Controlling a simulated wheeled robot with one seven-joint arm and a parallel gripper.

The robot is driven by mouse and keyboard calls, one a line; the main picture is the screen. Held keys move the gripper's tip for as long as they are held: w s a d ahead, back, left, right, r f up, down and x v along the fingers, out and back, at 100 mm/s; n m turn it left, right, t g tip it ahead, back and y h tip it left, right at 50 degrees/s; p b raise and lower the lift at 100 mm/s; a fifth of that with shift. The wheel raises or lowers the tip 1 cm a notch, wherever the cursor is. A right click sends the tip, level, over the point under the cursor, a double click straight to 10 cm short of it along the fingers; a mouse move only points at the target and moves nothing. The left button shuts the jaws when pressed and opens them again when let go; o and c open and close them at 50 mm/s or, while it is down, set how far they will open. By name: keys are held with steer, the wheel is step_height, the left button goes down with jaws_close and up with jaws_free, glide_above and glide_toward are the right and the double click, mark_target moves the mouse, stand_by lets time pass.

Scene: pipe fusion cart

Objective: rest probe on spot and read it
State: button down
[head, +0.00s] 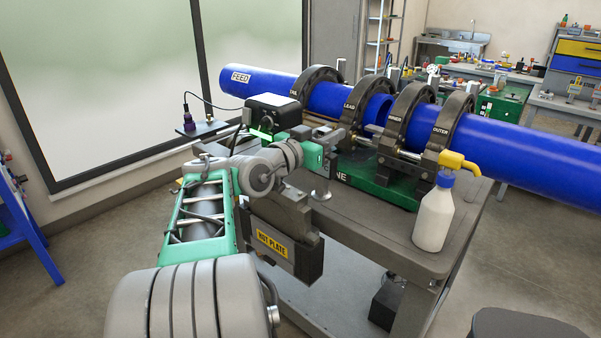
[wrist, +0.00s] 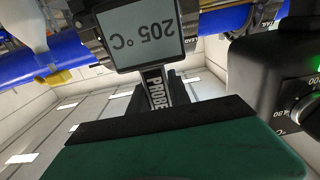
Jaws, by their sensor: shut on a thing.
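My gripper (head: 332,145) is out over the cart, beside the black control box. In the wrist view it is shut on the probe (wrist: 158,88), whose shaft carries the word PROBE. The probe's display (wrist: 146,38) appears upside down and reads 205 °C. The probe's tip is hidden, so I cannot tell whether it touches anything. The hot plate's dark housing (head: 300,258), with a yellow HOT PLATE label, hangs at the cart's near side, below my arm. The spot itself is not visible in either view.
The black control box (head: 272,113) is close to my gripper; its dial (wrist: 304,108) shows in the wrist view. Blue pipe (head: 520,150) runs through dark clamp rings (head: 447,123). A white bottle (head: 434,215) stands at the cart's right. A small cabled stand (head: 203,129) is at left.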

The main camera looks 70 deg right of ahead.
steer(key=s, duration=0.1)
steer(key=s+a, duration=0.1)
steer(key=s+r+b, duration=0.1)
steer(key=s, duration=0.1)
steer(key=shift+s+a, duration=0.1)
steer(key=shift+a, duration=0.3)
stand_by(1.1)
